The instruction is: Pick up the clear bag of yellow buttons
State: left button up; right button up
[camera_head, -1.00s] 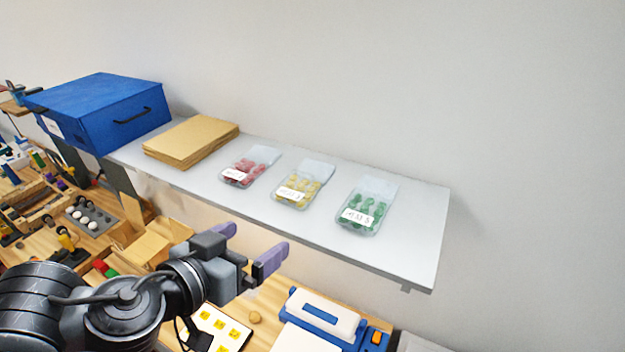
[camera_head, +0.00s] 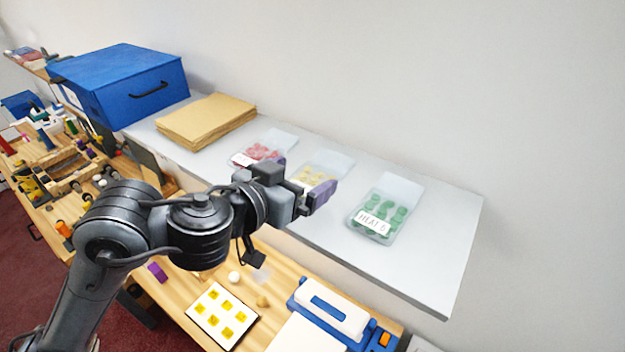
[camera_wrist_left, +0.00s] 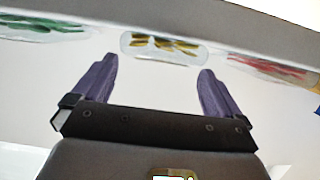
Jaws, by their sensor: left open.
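The clear bag of yellow buttons (camera_head: 332,164) lies on the grey shelf (camera_head: 420,265), between a bag of red buttons (camera_head: 262,151) and a bag of green buttons (camera_head: 378,212). My left gripper (camera_head: 302,179) is open and empty at the shelf's front side. Its fingers partly cover the yellow bag in the head view. In the left wrist view the yellow bag (camera_wrist_left: 165,46) shows beyond and between the two spread purple fingers (camera_wrist_left: 155,88), apart from them. The green bag (camera_wrist_left: 40,26) is at left there, the red bag (camera_wrist_left: 272,68) at right. My right gripper is not in view.
A stack of brown envelopes (camera_head: 206,121) and a blue box (camera_head: 120,85) stand at the shelf's left. The wall is close behind. Below is a wooden bench with a card of yellow squares (camera_head: 222,316) and a blue-white device (camera_head: 330,312). The shelf's right end is clear.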

aim_at(321, 169)
pick_arm(q)
jog(key=shift+f+x, duration=0.2)
jog(key=shift+x, duration=0.85)
jog(key=shift+f+x, duration=0.15)
jog(key=shift+x, duration=0.9)
jog(key=shift+s, duration=0.2)
jog(key=c, duration=0.8)
jog(key=shift+r, duration=0.2)
